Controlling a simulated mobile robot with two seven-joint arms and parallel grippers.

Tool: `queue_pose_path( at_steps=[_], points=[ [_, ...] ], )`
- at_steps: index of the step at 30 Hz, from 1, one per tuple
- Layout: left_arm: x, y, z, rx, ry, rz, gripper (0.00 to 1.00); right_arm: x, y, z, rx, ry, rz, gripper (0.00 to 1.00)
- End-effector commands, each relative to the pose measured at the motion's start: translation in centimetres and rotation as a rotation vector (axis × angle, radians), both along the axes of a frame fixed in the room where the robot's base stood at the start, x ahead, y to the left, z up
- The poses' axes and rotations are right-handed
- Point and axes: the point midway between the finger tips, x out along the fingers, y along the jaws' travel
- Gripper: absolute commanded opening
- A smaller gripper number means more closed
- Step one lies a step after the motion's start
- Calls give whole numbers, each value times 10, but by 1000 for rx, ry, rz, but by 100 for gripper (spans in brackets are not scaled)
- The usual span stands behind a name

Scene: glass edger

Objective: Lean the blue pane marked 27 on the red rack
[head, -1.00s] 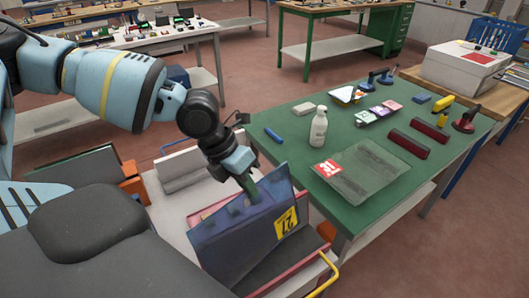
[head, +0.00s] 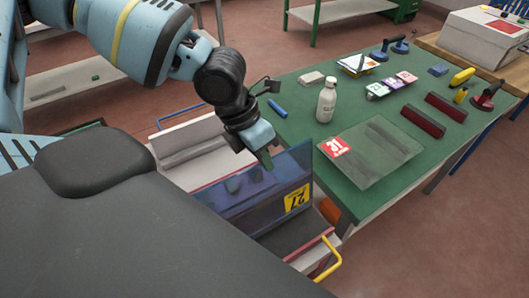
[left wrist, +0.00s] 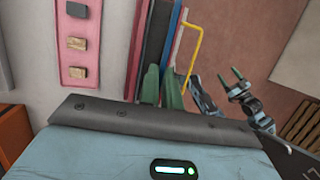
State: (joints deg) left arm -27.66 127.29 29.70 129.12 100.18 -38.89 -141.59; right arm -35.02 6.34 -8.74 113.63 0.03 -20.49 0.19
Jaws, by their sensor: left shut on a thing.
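The blue pane (head: 240,207) with the yellow label 27 stands nearly upright. My left gripper (head: 266,160) is shut on its upper edge. In the left wrist view the green fingers (left wrist: 162,88) straddle a blue pane edge (left wrist: 175,45). The red rack (head: 308,248) shows as a red-edged frame below and in front of the pane, largely hidden by the pane and my body. I cannot tell whether the pane touches it.
A green table (head: 345,195) stands to the right. It bears a clear pane (head: 375,155) with a red label, a white bottle (head: 326,102), dark red blocks (head: 423,121) and suction handles. A yellow handle (head: 330,262) sticks up near the rack's front. A white box (head: 485,40) stands far right.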

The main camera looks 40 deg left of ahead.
Motion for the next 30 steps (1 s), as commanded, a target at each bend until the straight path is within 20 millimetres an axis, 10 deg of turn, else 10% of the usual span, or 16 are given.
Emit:
queue_pose_path(
  at_steps=[30],
  points=[
    [1,0,-70,-1,-2,-1,0,-21,2,-42,1,68,2,75]
  ],
)
